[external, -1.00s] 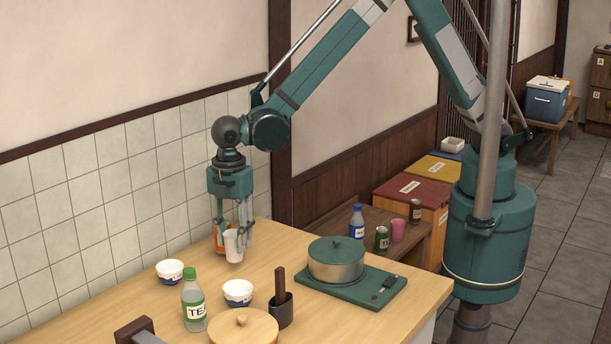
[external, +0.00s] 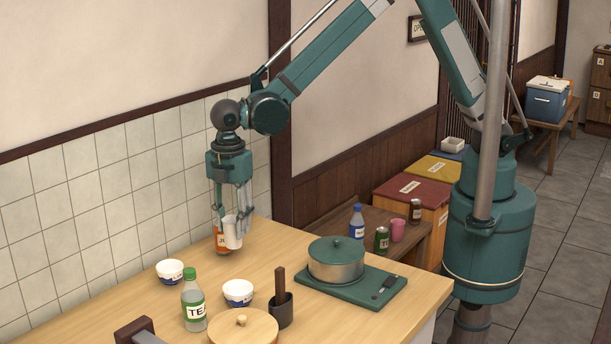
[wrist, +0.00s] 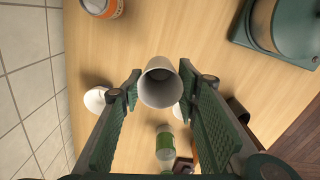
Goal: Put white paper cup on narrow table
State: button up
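The white paper cup (external: 233,233) is between the fingers of my gripper (external: 234,215), above the wooden counter near the tiled wall. In the wrist view the cup (wrist: 160,88) sits between the two fingertips (wrist: 160,82), its open mouth towards the camera. The fingers are shut on it from both sides. A low, narrow dark wooden table (external: 347,222) stands beyond the counter, right of my gripper. It bears a blue-capped bottle (external: 357,222), a green can (external: 382,240), a pink cup (external: 398,230) and a dark can (external: 416,211).
An orange can (external: 221,240) is just behind the held cup. The counter (external: 180,327) also holds two bowls (external: 170,270) (external: 238,292), a tea bottle (external: 194,305), a utensil holder (external: 281,312), a round lidded container (external: 243,330) and a pot (external: 336,262) on a stove.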

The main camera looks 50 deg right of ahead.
jog(key=shift+w+d, duration=0.1)
dwell(0.5)
jog(key=w+d+r+m+b, duration=0.2)
jog(key=w+d+b, duration=0.2)
jog(key=w+d, duration=0.35)
jog(key=w+d+f+b, duration=0.2)
jog(key=w+d+f, duration=0.1)
jog(key=d, duration=0.6)
jog(key=w+d+f+b, duration=0.3)
jog(key=w+d, duration=0.1)
jog(key=d, duration=0.4)
jog(key=d+f+b, duration=0.2)
jog(key=d+f, duration=0.3)
jog(key=d, duration=0.9)
jog(key=d+f+b, duration=0.2)
jog(key=d+f, duration=0.4)
jog(key=d, duration=0.9)
jog(key=d+f+b, duration=0.2)
jog(key=d+f, duration=0.3)
jog(key=d, duration=0.9)
jog(key=shift+s+d+f+m+b, duration=0.15)
jog(key=shift+s+f+m+b, duration=0.2)
jog(key=shift+s, duration=0.1)
notch_tip(320, 180, down, 6)
jog(key=b, duration=0.1)
jog(key=shift+f+b, duration=0.25)
jog(key=shift+b, duration=0.05)
